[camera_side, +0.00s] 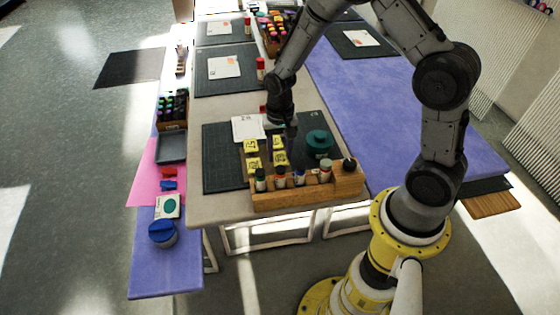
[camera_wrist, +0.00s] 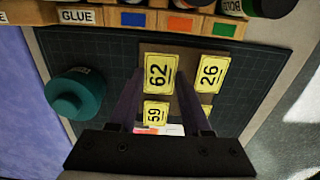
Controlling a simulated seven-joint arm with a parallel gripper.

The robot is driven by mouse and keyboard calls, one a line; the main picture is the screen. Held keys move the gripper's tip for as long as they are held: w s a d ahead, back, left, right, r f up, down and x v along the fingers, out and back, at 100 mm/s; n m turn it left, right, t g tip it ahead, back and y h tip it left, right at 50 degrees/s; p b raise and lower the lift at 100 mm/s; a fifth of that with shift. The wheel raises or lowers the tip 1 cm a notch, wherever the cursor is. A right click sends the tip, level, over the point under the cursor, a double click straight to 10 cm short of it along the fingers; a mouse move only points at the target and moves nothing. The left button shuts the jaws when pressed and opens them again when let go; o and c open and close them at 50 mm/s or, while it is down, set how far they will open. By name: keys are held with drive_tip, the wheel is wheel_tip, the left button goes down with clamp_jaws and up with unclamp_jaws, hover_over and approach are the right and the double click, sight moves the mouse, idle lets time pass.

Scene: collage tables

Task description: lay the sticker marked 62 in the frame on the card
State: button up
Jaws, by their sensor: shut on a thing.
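The sticker marked 62 (camera_wrist: 158,73) is yellow with black digits. In the wrist view it sits between the two fingertips of my gripper (camera_wrist: 158,82), which is shut on it. In the side view my gripper (camera_side: 291,140) is low over the brown board with the yellow stickers. I cannot tell how far the sticker is off the board. The white card (camera_side: 247,128) lies on the dark mat behind the stickers, left of my gripper. Its frame is too small to make out. In the wrist view the card is mostly hidden by my gripper.
Stickers marked 26 (camera_wrist: 209,73) and 59 (camera_wrist: 156,113) are close by, with another partly hidden. A teal round container (camera_side: 318,143) stands right of my gripper. A wooden rack (camera_side: 308,190) with several bottles lines the table's front edge. The dark mat's left side (camera_side: 221,165) is clear.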

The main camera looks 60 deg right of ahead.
sight(280, 158)
drive_tip(key=shift+r, duration=1.8)
